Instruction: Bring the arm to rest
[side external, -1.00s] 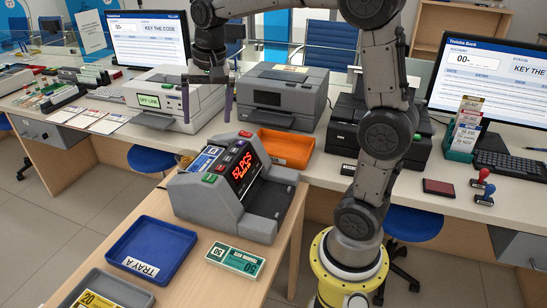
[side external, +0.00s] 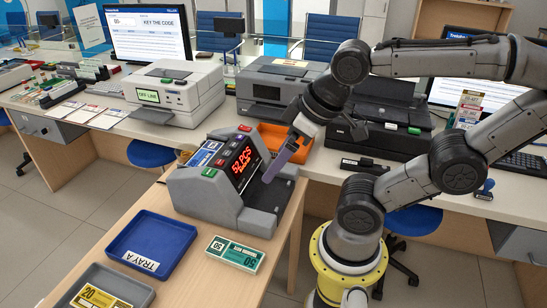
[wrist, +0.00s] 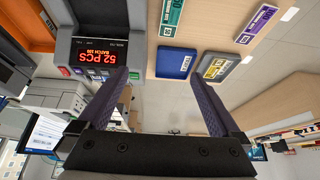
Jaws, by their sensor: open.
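My gripper (side external: 285,160) is at the end of the arm, pointing down and left over the right side of the banknote counter (side external: 190,190) in the side view. In that view the finger overlaps the counter's dark tray area, and I cannot tell whether it touches. In the wrist view my gripper (wrist: 160,78) has two purple fingers spread wide with nothing between them. The counter's red display (wrist: 97,65) reads 52 PCS there, left of the fingers.
A blue tray (side external: 180,232), a green banknote bundle (side external: 235,254) and a grey tray (side external: 135,291) with a yellow 20 bundle lie on the wooden table. An orange tray (side external: 295,132) is behind the counter. Printers (side external: 275,90) and monitors (side external: 147,30) line the desk behind.

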